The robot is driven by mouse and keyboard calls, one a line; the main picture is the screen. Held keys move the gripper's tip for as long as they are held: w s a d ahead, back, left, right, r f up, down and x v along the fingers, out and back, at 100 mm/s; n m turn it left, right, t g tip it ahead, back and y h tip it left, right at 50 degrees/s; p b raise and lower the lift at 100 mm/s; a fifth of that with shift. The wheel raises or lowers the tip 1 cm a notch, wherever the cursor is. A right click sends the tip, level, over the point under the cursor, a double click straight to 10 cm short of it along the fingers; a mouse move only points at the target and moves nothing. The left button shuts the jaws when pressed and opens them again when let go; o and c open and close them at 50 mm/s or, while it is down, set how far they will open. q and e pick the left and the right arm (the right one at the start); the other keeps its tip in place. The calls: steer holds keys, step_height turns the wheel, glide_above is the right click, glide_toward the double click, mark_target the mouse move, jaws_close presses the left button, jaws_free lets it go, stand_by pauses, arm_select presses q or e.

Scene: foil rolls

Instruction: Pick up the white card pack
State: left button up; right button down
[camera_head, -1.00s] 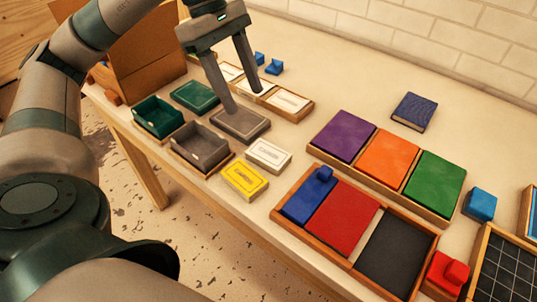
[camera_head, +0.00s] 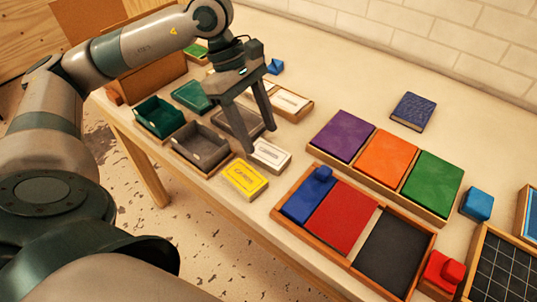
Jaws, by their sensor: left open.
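The white card pack (camera_head: 271,156) lies flat on the table, just behind a yellow card pack (camera_head: 244,179). My left gripper (camera_head: 260,141) is open and points down at the white pack's far left side. One finger overlaps the pack's left edge in the picture and the other hangs behind it. I cannot tell whether a finger touches the pack. My right gripper is out of view.
A grey open box (camera_head: 199,152) and a green open box (camera_head: 158,117) stand to the left. A tray with a red pad (camera_head: 341,218) lies at right. Behind it is a tray with an orange pad (camera_head: 388,155). A blue book (camera_head: 412,111) lies further back.

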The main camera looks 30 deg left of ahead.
mark_target(268, 153)
arm_select(q)
steer(key=shift+d+f, duration=0.2)
steer(key=shift+f, duration=0.25)
steer(key=p+x, duration=0.1)
steer(key=x, duration=0.2)
steer(key=shift+w, duration=0.15)
steer(key=shift+d+f, duration=0.25)
steer(key=shift+f, duration=0.3)
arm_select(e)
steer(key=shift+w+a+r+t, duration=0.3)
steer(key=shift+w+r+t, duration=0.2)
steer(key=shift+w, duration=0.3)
arm_select(q)
steer(key=shift+f, duration=0.15)
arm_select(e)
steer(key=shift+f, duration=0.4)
arm_select(q)
steer(key=c, duration=0.9)
